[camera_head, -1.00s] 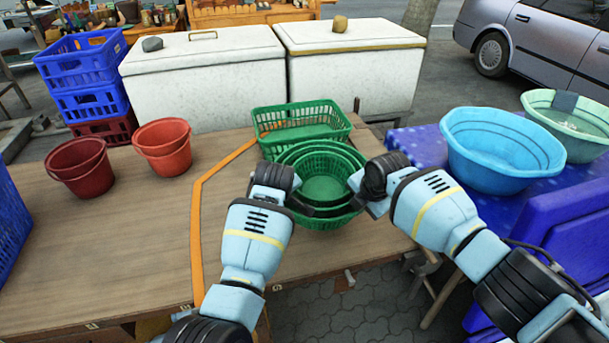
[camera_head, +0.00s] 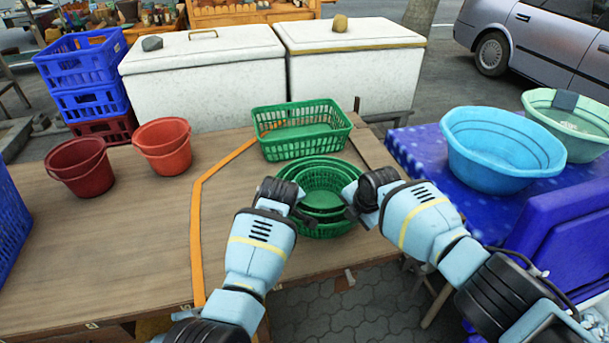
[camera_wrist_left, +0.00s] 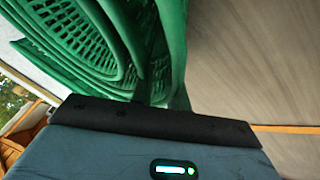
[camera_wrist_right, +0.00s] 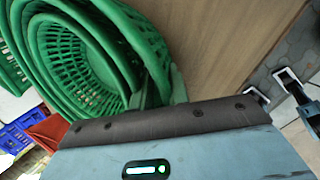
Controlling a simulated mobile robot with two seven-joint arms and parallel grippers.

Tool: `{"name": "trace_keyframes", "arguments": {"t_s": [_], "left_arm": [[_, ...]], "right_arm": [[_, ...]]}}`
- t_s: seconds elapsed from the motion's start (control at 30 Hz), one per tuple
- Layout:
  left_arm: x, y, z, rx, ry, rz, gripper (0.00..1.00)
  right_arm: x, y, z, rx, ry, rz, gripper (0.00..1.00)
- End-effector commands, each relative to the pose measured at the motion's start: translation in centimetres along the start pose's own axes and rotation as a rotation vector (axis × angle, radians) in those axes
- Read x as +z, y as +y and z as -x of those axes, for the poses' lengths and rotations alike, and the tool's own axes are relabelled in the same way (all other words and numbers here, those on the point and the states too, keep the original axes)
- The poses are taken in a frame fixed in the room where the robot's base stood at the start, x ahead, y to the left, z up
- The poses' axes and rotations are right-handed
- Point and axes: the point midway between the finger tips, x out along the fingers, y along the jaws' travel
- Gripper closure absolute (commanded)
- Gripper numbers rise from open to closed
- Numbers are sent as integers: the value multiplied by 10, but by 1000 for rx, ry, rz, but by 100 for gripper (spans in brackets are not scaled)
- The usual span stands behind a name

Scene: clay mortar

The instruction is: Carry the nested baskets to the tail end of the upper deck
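The nested baskets (camera_head: 322,180) are round, green and slatted, stacked one in another. They are at the right part of a wooden deck (camera_head: 140,240), near its front edge. My left gripper (camera_head: 302,208) is at their left side and my right gripper (camera_head: 350,203) at their right side. In the left wrist view the basket rims (camera_wrist_left: 175,50) run down into the gripper. In the right wrist view the rims (camera_wrist_right: 150,50) do the same. Both grippers look shut on the rims; the fingertips are mostly hidden. I cannot tell whether the baskets touch the deck.
A rectangular green basket (camera_head: 300,130) stands just behind. Two red buckets (camera_head: 85,165) (camera_head: 163,143) stand at the left. An orange line (camera_head: 197,220) crosses the deck. White chests (camera_head: 205,80) stand behind.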

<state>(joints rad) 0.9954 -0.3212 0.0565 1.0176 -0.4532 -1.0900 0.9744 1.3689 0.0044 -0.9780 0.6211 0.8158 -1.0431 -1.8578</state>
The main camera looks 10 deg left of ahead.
Motion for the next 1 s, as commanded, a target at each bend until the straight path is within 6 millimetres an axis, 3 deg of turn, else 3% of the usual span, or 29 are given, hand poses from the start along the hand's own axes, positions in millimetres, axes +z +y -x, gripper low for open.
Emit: {"name": "trace_keyframes", "arguments": {"t_s": [0.63,1.0], "left_arm": [[-5,-4,2,-8,8,1,74],[0,-2,33,-5,2,0,74]], "right_arm": [[7,-5,0,-11,-9,-7,74],[7,-6,0,-12,-10,-8,74]]}}
